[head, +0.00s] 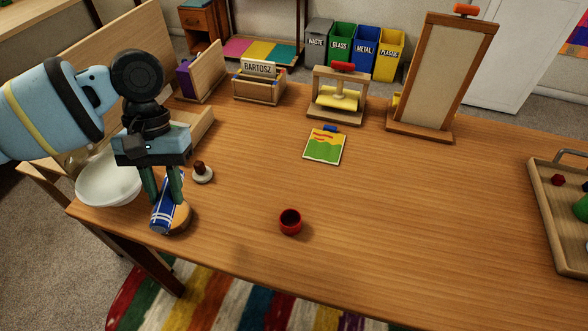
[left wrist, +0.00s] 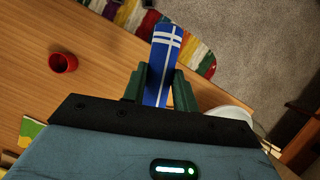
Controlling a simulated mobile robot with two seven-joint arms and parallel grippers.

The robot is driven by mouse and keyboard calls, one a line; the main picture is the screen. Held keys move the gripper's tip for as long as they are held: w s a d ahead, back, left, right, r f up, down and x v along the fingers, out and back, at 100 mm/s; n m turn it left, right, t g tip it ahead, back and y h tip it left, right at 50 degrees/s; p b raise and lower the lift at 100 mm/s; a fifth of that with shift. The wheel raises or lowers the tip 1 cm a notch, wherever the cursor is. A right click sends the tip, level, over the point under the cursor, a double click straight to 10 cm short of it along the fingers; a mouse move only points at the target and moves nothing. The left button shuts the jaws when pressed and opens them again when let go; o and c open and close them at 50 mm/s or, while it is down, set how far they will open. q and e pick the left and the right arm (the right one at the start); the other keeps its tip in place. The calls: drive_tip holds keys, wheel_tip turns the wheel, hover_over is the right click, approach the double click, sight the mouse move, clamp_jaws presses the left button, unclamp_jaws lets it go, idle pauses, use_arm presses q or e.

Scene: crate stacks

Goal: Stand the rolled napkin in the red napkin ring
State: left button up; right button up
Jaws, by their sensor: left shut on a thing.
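The rolled napkin (head: 160,217) is blue with white stripes. My left gripper (head: 164,199) is shut on it near the left front corner of the table, and the roll leans in the head view. In the left wrist view the napkin (left wrist: 165,55) sticks out beyond the fingers (left wrist: 160,85). I cannot tell whether its low end touches anything. The red napkin ring (head: 290,222) stands alone on the table, open side up, to the right of the gripper. It also shows in the left wrist view (left wrist: 62,63). My right gripper is not in view.
A round orange-brown object (head: 181,217) sits just behind the napkin. A white bowl (head: 108,182) and a small dark-knobbed item (head: 202,174) are close to the gripper. A colourful card (head: 325,146) lies farther back. The table between napkin and ring is clear.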

use_arm(q)
drive_tip(key=shift+d+m, duration=0.3)
drive_tip(key=shift+d, duration=0.1)
drive_tip(key=w+d+m+h, duration=0.2)
drive_tip(key=d+m+h, duration=0.4)
drive_tip(key=d+m, duration=0.3)
drive_tip(key=w+d+m+h, duration=0.1)
drive_tip(key=d+m+h, duration=0.6)
drive_tip(key=m, duration=0.5)
drive_tip(key=shift+w+d+f, duration=0.35)
drive_tip(key=shift+d, duration=0.85)
drive_tip(key=shift+f, duration=0.2)
